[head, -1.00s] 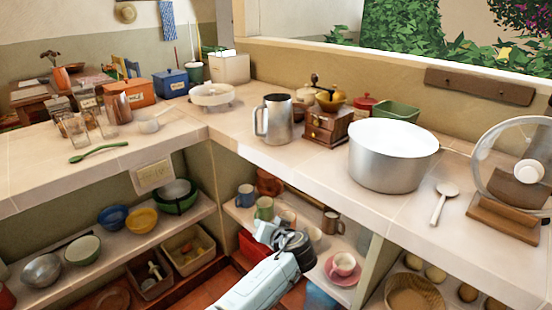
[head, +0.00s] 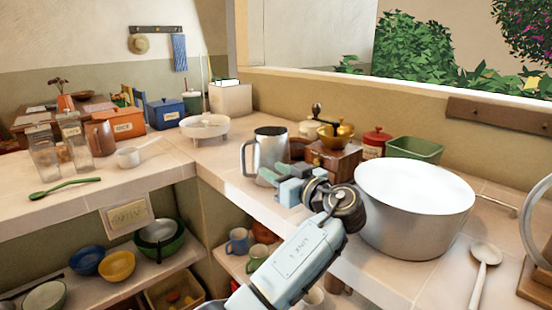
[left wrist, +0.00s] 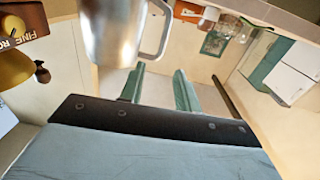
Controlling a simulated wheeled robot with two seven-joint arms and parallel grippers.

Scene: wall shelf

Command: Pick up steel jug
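The steel jug (head: 270,152) stands upright on the counter near the inner corner, its handle to the left in the head view. My left gripper (head: 281,178) is in front of the jug's lower right side and hides part of it. In the left wrist view the jug (left wrist: 118,30) shows large and cropped at the top, with its handle (left wrist: 158,35) to the right. Both fingers of the left gripper (left wrist: 158,88) are spread apart there with nothing between them. Whether a finger touches the jug I cannot tell. My right gripper is in neither view.
A wooden coffee grinder (head: 334,158) stands just right of the jug. A large white pot (head: 412,215) is close to my left arm. A white colander (head: 205,127) is behind left. The counter (head: 215,158) left of the jug is clear.

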